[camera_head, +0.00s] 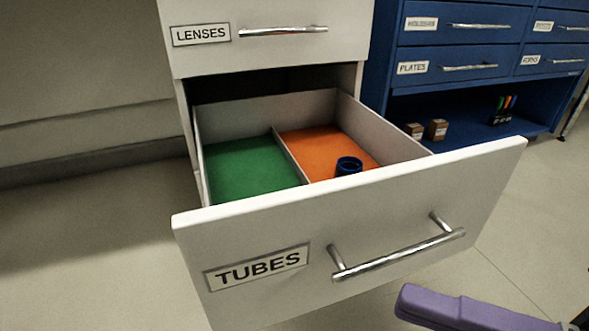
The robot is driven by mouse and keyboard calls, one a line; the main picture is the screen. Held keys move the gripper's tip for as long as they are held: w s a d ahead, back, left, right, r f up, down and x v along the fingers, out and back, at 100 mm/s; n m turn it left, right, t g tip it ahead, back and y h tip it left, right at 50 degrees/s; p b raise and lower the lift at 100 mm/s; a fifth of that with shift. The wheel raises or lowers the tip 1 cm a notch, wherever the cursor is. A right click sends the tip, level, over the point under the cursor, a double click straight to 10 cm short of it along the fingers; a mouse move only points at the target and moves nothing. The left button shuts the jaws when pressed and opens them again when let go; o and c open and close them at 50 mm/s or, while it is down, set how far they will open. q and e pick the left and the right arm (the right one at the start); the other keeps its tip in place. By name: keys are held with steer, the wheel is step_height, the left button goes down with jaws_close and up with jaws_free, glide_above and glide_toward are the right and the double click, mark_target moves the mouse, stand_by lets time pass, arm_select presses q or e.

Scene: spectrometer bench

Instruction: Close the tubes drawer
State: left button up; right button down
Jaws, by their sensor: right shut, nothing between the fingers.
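The white tubes drawer (330,215) stands pulled out of its cabinet, its front labelled TUBES. A silver bar handle (398,257) is on the right half of that front. Inside, the drawer has a green-floored compartment on the left and an orange-floored one on the right. A dark blue ring-shaped tube (348,166) stands in the orange compartment near the front panel. My right gripper (415,303), purple, is at the bottom right, below and right of the handle and apart from it in the picture. It is shut and empty. My left gripper is out of view.
The lenses drawer (262,50) above is shut. A blue cabinet (462,42) with labelled drawers stands at the back right; its open shelf holds small brown boxes (438,129) and several coloured pens (504,108). Bare floor (95,240) lies left of the drawer.

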steer(key=b, duration=0.2)
glide_toward(259, 216)
steer(key=s+a, duration=0.1)
steer(key=a, duration=0.3)
steer(key=shift+w+a+b, duration=0.35)
steer(key=shift+w+b, duration=0.25)
steer(key=shift+w, duration=0.25)
steer(key=shift+w+a+b, duration=0.4)
steer(key=shift+w+b, duration=0.15)
steer(key=shift+w, duration=0.3)
